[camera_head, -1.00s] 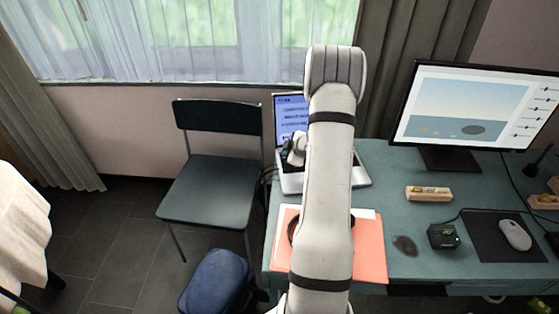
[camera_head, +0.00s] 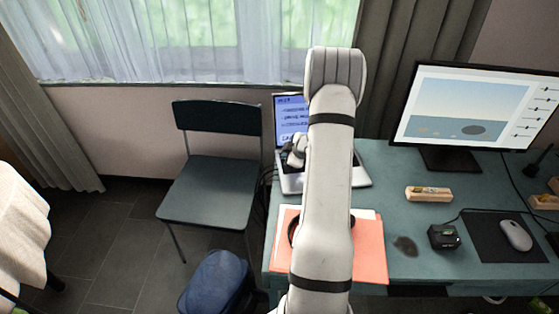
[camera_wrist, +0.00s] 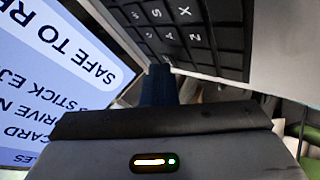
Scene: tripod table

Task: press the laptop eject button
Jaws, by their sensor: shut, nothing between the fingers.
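The laptop stands open on the desk, its screen (camera_head: 290,115) lit and its keyboard deck (camera_head: 291,184) partly hidden by my arm. In the wrist view the screen (camera_wrist: 50,75) shows rotated text, with "SAFE TO RE", "STICK EJ" and "DRIVE N" readable. Black keys (camera_wrist: 180,30) fill the top of that view. My gripper (camera_wrist: 160,120) is shut and empty, close to the laptop between screen and keys. In the head view my gripper (camera_head: 288,160) is small and dark at the laptop's left side, its tips unclear. I cannot make out the eject button.
An orange folder (camera_head: 370,250) lies in front of the laptop. To the right are a wooden block (camera_head: 428,194), a small black box (camera_head: 443,236), a mouse (camera_head: 515,235) on a dark pad, and a monitor (camera_head: 470,105). A chair (camera_head: 210,188) stands left of the desk.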

